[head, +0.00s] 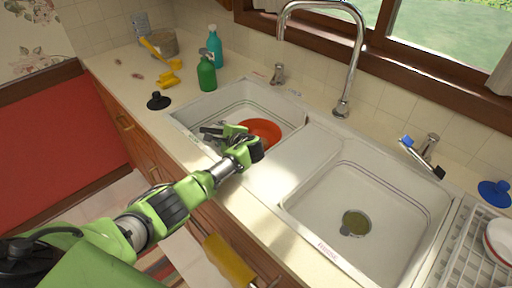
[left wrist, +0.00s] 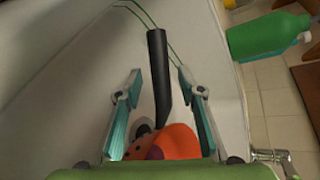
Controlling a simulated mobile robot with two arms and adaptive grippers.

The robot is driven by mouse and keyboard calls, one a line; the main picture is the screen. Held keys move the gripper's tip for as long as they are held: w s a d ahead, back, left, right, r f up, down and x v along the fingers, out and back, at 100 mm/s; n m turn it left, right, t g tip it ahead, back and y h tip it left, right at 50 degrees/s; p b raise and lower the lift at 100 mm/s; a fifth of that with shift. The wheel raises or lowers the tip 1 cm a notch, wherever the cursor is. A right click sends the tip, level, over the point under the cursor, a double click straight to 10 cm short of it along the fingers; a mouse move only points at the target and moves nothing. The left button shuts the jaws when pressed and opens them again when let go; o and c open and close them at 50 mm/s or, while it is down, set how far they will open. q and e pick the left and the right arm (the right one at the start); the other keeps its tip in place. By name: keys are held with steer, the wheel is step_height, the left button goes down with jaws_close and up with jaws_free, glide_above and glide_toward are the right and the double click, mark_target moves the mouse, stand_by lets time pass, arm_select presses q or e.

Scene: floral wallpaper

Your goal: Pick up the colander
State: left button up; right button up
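A round orange object (head: 262,131), which may be the colander, lies in the left sink basin. My left gripper (head: 213,134) reaches into this basin, just left of the orange object in the head view. In the left wrist view the gripper (left wrist: 158,90) is open, its two fingers spread apart. A black handle-like bar (left wrist: 158,70) shows between the fingers, with part of the orange object (left wrist: 180,141) below it. I cannot tell whether the bar joins the orange object or whether a finger touches either. My right gripper is not in view.
A green bottle (head: 207,73) and a teal bottle (head: 215,46) stand behind the left basin (head: 190,112). A black stopper (head: 158,101) lies on the counter. The tall faucet (head: 358,60) rises behind the divider. The right basin (head: 400,202) looks empty.

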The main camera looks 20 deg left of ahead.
arm_select(q)
jaws_close()
steer(key=shift+r, duration=0.1)
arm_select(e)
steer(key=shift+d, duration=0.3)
arm_select(q)
step_height(320, 180, up, 10)
steer(key=shift+w, duration=0.1)
step_height(320, 180, up, 10)
steer(key=p, duration=1)
steer(key=shift+r+p, duration=0.2)
steer(key=shift+p, duration=0.15)
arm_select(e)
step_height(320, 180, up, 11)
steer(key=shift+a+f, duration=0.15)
